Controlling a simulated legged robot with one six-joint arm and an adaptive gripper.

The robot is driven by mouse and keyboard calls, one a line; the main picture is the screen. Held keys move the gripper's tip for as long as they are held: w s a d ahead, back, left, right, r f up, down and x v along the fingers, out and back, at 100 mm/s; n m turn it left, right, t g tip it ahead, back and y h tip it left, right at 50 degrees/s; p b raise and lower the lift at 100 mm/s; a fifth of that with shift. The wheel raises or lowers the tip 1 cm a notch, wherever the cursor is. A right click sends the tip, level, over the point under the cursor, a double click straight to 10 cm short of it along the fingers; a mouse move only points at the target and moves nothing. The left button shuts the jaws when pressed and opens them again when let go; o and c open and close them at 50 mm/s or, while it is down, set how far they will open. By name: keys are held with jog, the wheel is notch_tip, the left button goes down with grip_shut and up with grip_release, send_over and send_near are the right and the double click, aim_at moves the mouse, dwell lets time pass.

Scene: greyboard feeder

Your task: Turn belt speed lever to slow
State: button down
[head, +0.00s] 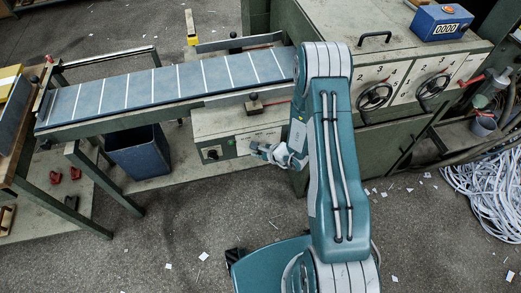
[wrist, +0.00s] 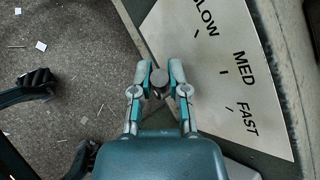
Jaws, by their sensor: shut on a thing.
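The belt speed lever shows in the wrist view as a small round grey knob (wrist: 158,78). My gripper (wrist: 160,72) is shut on it, one finger on each side. Beside it is a pale plate (wrist: 200,70) printed SLOW, MED and FAST, with a short tick at each word. The lever's shaft is mostly hidden by the fingers, and I cannot tell which tick it points to. In the head view my gripper (head: 277,153) is at the right part of the pale control box (head: 217,128) under the belt; the lever itself is hidden there.
The blue feeder belt (head: 165,85) runs above the control box. A green machine with two handwheels (head: 375,97) stands to the right. A dark blue bin (head: 138,152) is under the belt. White strips (head: 485,180) lie heaped at the far right. Open floor with paper scraps lies in front.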

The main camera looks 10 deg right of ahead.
jog(key=shift+w+a+f+n+h, duration=0.1)
jog(key=shift+a+f+n+h, duration=0.1)
jog(key=shift+a+n+h, duration=0.5)
jog(key=shift+d+m+h, duration=0.15)
jog(key=shift+m+h, duration=0.15)
jog(key=c, duration=0.6)
grip_release()
jog(key=shift+c, duration=0.2)
jog(key=v, duration=1.1)
jog(key=shift+d+r, duration=0.15)
jog(key=shift+r, duration=0.2)
